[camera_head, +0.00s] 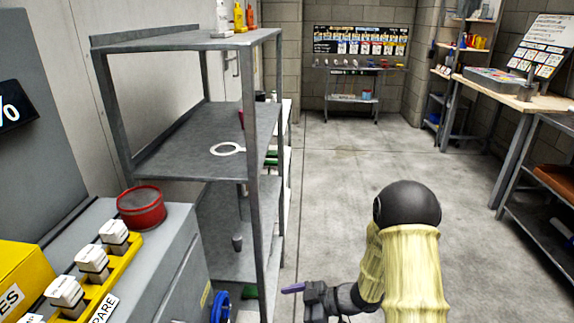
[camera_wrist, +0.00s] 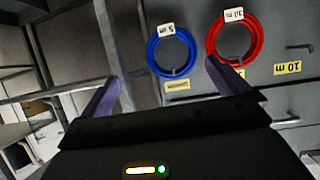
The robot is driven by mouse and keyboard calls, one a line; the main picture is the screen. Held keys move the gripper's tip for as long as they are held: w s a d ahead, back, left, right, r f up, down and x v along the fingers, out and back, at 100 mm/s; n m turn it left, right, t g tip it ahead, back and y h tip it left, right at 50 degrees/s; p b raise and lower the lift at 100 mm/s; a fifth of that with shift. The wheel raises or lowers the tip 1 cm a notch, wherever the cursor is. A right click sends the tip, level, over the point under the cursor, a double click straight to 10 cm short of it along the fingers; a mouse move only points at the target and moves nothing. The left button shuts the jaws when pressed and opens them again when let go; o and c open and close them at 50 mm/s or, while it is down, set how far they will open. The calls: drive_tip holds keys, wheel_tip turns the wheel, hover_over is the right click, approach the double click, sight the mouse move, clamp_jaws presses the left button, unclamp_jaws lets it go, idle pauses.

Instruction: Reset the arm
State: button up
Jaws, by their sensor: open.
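My gripper (camera_head: 286,290) is low in the head view, to the right of the grey shelf unit's front post, reaching left from my yellow-sleeved arm. In the wrist view my gripper (camera_wrist: 165,84) shows two purple fingers spread wide, with nothing between them. Beyond the fingers, a blue hose coil (camera_wrist: 150,52) and a red hose coil (camera_wrist: 212,40) hang on a grey panel with tags. I cannot tell the exact distance from the fingers to the panel.
The grey shelf unit (camera_head: 187,160) stands close on the left and holds a white ring (camera_head: 227,149). A red tin (camera_head: 141,207) and a yellow filter tray (camera_head: 124,265) sit on the grey cabinet. A workbench (camera_head: 515,98) stands at the right. The middle floor (camera_head: 350,150) is clear.

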drive_tip(key=w+d+r+m+t+h, duration=0.4)
drive_tip(key=d+r+m+t+h, duration=0.2)
drive_tip(key=d+m+h, duration=0.35)
drive_tip(key=s+d+r+m+g+h, duration=0.2)
drive_tip(key=s+d+r+m, duration=0.15)
drive_tip(key=s, duration=0.45)
drive_tip(key=s+d+r+m+g+h, duration=0.2)
drive_tip(key=s+m+g, duration=0.15)
drive_tip(key=s, duration=0.55)
wheel_tip(320, 180, up, 34)
drive_tip(key=p, duration=3.4)
drive_tip(key=shift+w+r+p, duration=0.2)
drive_tip(key=shift+r+p, duration=0.05)
drive_tip(key=shift+p, duration=0.15)
drive_tip(key=shift+t+y, duration=0.25)
